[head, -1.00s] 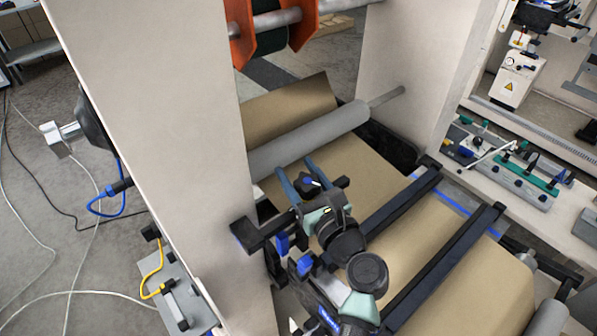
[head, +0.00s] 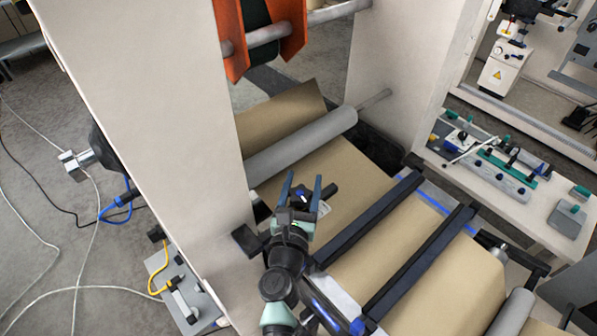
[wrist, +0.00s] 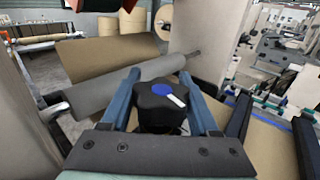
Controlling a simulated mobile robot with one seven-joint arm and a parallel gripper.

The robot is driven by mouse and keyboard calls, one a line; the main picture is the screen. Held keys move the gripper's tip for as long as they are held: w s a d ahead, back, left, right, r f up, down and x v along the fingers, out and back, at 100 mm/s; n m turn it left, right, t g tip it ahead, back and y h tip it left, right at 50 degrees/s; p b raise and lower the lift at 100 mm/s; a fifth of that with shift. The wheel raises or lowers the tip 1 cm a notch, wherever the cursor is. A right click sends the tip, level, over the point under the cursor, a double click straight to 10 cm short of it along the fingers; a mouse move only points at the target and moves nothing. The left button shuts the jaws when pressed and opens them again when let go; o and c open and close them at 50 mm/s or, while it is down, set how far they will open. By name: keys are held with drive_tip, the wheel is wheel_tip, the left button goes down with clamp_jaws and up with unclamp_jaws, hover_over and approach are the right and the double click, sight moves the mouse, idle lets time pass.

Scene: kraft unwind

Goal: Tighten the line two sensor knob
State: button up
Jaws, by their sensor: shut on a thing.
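The sensor knob is a black lobed knob (wrist: 158,108) with a blue cap and a white pointer mark. In the wrist view it sits between the two blue fingers of my gripper (wrist: 160,92), and the white mark points to lower right. In the head view my gripper (head: 301,186) has its fingers on either side of the same knob (head: 299,194), above the brown paper web near the left frame wall. The gripper is shut on the knob. The knob's lower part and mount are mostly hidden.
A grey roller (head: 300,146) lies just beyond the knob, over the brown paper (head: 345,183). Two dark crossbars (head: 375,216) run close to the right of my arm. A pale frame wall (head: 140,100) stands left. A bench with tools (head: 500,180) is at right.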

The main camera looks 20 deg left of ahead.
drive_tip(key=m+h, duration=0.1)
drive_tip(key=h, duration=0.2)
drive_tip(key=shift+r+m, duration=0.3)
drive_tip(key=shift+m, duration=0.1)
drive_tip(key=m+h+b, duration=0.1)
drive_tip(key=h+b, duration=0.1)
drive_tip(key=d+m+g+h+b, duration=0.1)
drive_tip(key=m+h, duration=0.1)
drive_tip(key=h, duration=0.1)
drive_tip(key=m+g+h+b, duration=0.1)
drive_tip(key=m+h+b, duration=0.1)
drive_tip(key=shift+s+d+f+h+b, duration=0.1)
drive_tip(key=shift+d+h+b, duration=0.2)
drive_tip(key=shift+d, duration=0.1)
drive_tip(key=shift+s+d+m+g+h+b, duration=0.15)
drive_tip(key=shift+m+g+h+b, duration=0.25)
drive_tip(key=shift+h+b, duration=0.2)
drive_tip(key=shift+r, duration=0.25)
drive_tip(key=o, duration=1.1)
drive_tip(key=shift+o, duration=1.4)
drive_tip(key=shift+d, duration=0.1)
drive_tip(key=shift+f, duration=0.2)
